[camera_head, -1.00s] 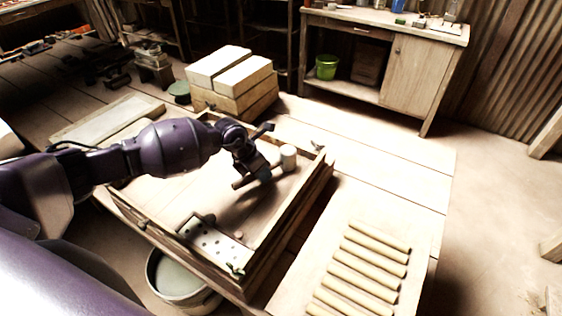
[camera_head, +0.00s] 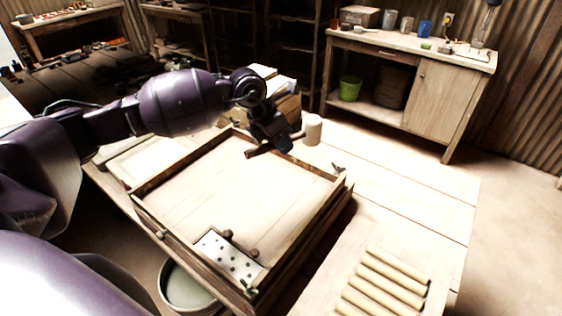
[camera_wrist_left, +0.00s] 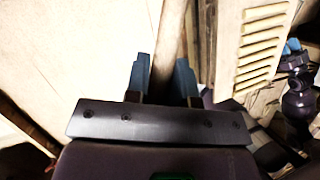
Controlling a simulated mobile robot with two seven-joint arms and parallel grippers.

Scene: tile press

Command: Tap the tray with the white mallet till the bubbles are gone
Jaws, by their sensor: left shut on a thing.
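The white mallet has a pale cylindrical head (camera_head: 312,130) and a brown handle (camera_head: 252,153). My left gripper (camera_head: 282,143) is shut on the handle and holds the mallet raised over the far side of the wooden tray. In the left wrist view, the handle (camera_wrist_left: 172,32) runs up from between the blue fingertips. The shallow square tray (camera_head: 238,190) has a pale inside and dark wooden walls. A white patch with several dark spots (camera_head: 229,258), perhaps the bubbles, shows at its near corner. My right gripper (camera_wrist_left: 293,46) shows small at the right of the wrist view; its opening is unclear.
A ribbed rack (camera_head: 385,283) lies right of the tray. A bucket (camera_head: 187,289) stands below the near edge. Pale blocks (camera_head: 285,88) are behind the tray. A workbench (camera_head: 410,45) with a green bucket (camera_head: 349,88) stands farther back.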

